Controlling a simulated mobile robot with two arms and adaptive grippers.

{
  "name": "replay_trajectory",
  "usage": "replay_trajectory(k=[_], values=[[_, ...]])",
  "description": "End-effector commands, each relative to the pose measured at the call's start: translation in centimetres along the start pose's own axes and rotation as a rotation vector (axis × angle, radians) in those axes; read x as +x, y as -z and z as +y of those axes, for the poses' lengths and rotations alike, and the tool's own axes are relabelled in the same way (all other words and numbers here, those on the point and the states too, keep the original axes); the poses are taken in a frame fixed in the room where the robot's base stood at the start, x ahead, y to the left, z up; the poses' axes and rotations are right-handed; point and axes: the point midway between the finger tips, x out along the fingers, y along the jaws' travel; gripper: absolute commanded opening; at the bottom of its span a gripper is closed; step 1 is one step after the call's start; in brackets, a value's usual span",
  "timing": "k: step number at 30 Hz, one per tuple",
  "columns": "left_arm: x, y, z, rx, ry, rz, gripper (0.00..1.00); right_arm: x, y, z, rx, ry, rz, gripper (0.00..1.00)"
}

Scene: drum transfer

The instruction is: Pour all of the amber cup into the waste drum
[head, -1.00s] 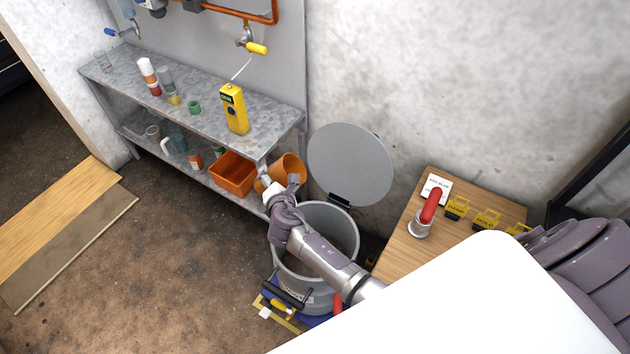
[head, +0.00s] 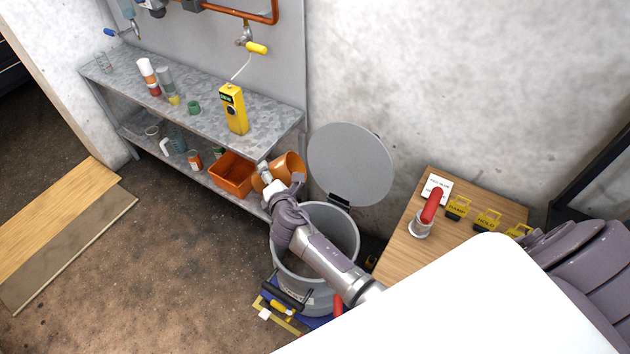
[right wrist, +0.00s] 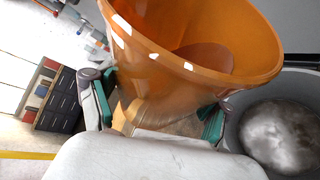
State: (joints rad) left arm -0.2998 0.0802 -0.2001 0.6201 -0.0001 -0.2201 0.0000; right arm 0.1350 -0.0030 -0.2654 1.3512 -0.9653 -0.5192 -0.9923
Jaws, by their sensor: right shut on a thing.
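The amber cup (head: 289,166) is held tilted, its mouth toward the right, above the back left rim of the grey waste drum (head: 343,225). My right gripper (head: 270,184) is shut on the cup. The right wrist view shows the cup (right wrist: 160,90) between the teal finger pads of the gripper (right wrist: 158,114). A darker red-brown patch shows inside the cup; I cannot tell whether it is contents or the bottom. The drum (right wrist: 236,105) shows open at the right there, with a mottled pale grey round area inside. My left gripper is not in view.
The drum's round grey lid (head: 350,163) stands open behind it. A metal shelf (head: 205,115) at the left holds an orange bin (head: 232,175), a yellow meter (head: 233,110) and several small vessels. A wooden table (head: 400,250) with a red-handled item (head: 431,207) stands at the right.

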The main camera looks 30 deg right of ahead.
Motion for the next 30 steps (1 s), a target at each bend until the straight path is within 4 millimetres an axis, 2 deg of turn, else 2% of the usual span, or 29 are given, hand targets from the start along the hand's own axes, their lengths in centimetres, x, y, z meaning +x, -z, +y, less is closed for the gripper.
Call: replay_trajectory(k=[30], values=[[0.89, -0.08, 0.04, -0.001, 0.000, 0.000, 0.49, -0.42, -0.57, 1.04, 0.124, -0.062, 0.017, 0.35]])
